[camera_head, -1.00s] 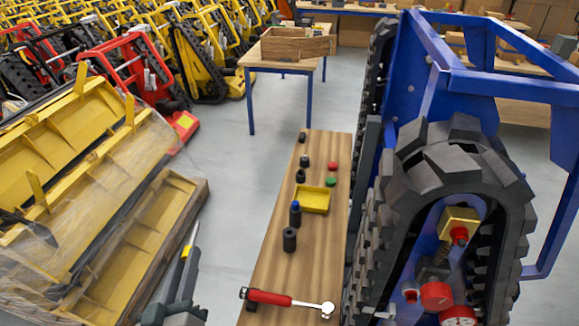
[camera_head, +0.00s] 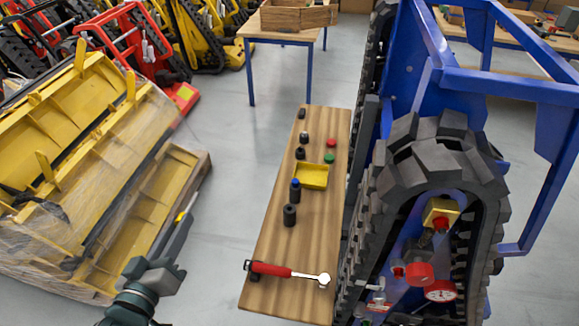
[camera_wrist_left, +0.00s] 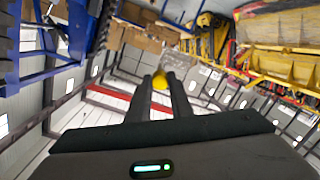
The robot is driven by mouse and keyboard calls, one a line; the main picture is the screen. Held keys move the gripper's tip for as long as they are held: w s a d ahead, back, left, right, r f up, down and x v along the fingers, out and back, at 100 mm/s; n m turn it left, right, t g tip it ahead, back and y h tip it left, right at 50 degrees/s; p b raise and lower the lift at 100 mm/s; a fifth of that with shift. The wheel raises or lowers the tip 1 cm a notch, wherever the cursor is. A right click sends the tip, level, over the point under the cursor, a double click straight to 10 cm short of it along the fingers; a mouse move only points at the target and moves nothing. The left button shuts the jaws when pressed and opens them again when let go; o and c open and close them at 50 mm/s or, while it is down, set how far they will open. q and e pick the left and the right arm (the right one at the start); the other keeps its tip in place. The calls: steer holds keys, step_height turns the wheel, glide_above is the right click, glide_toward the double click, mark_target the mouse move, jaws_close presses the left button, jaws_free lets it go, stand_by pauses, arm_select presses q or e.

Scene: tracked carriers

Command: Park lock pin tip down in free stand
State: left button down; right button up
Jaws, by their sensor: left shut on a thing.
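My left gripper (camera_head: 184,212) is shut on a small yellow thing, raised over the floor left of the bench. In the left wrist view the yellow piece (camera_wrist_left: 160,80) sits between the fingertips; it is probably the lock pin, but its shape and tip are too small to tell. On the wooden bench (camera_head: 265,240) stand several dark, upright cylinders. The nearest dark cylinder (camera_head: 289,216) seems to have an open top. The one behind it (camera_head: 295,192) has a blue top. I cannot tell for certain which is the free stand. My right gripper is not in view.
The bench also holds a yellow tray (camera_head: 323,178), a red cap (camera_head: 331,143), a green cap (camera_head: 329,159) and a red-handled ratchet (camera_head: 272,269). A blue tracked carrier (camera_head: 425,150) stands close along its right side. Wrapped yellow parts (camera_head: 70,240) lie at left.

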arm_select(q)
steer(key=shift+w+a+f+m+g+h, duration=0.1)
steer(key=shift+a+m+g+h, duration=0.45)
steer(key=shift+a, duration=0.1)
steer(key=shift+w+a+f+m+g+h, duration=0.1)
steer(key=shift+a+m+g+h, duration=0.35)
steer(key=shift+a+g+h, duration=0.15)
steer(key=shift+a, duration=0.1)
